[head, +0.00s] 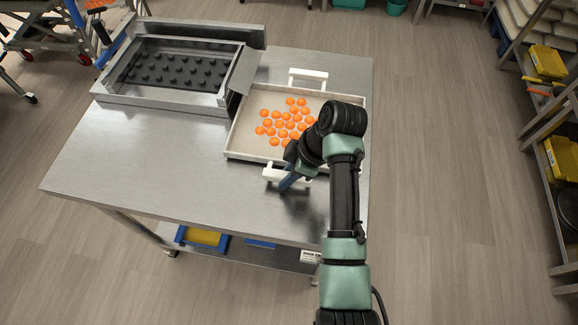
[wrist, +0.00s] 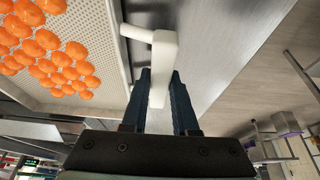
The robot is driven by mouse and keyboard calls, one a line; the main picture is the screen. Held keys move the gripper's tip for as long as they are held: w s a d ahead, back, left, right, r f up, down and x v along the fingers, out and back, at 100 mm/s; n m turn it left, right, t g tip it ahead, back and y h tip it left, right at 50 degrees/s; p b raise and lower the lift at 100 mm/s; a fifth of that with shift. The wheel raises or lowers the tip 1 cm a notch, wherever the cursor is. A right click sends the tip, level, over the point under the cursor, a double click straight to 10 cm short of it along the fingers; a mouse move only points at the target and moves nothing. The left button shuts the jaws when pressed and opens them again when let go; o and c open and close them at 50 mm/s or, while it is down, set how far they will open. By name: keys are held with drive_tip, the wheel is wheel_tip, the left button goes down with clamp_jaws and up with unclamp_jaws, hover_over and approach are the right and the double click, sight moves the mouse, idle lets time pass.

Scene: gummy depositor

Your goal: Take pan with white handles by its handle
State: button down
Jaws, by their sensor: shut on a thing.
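The pan (head: 244,136) is a shallow beige tray with white handles, lying on the steel table. Several orange gummies (head: 287,122) lie in it. Its near white handle (head: 272,174) is between the fingers of my gripper (head: 290,180). In the wrist view my gripper (wrist: 160,95) has a dark finger on each side of the white handle (wrist: 163,65) and is shut on it. The pan's perforated floor (wrist: 92,22) and orange gummies (wrist: 42,50) show at the left there. The far white handle (head: 308,75) is free. My arm hides the pan's right near corner.
A steel depositor frame with a dark studded plate (head: 175,72) stands left of the pan, close to its side. The steel table (head: 130,160) is clear at the front left. A shelf with yellow bins (head: 548,62) stands at the right, across open floor.

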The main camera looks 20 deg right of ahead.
wheel_tip(320, 180, up, 3)
drive_tip(key=shift+w+f, duration=0.15)
drive_tip(key=s+d, duration=0.3)
drive_tip(key=d, duration=0.2)
drive_tip(key=s+d+b, duration=0.1)
drive_tip(key=s+d, duration=0.3)
drive_tip(key=d, duration=0.1)
drive_tip(key=s+d+b, duration=0.1)
drive_tip(key=s+d, duration=0.2)
drive_tip(key=d, duration=0.2)
drive_tip(key=shift+s, duration=0.15)
idle(0.9)
drive_tip(key=c, duration=1.2)
unclamp_jaws()
clamp_jaws()
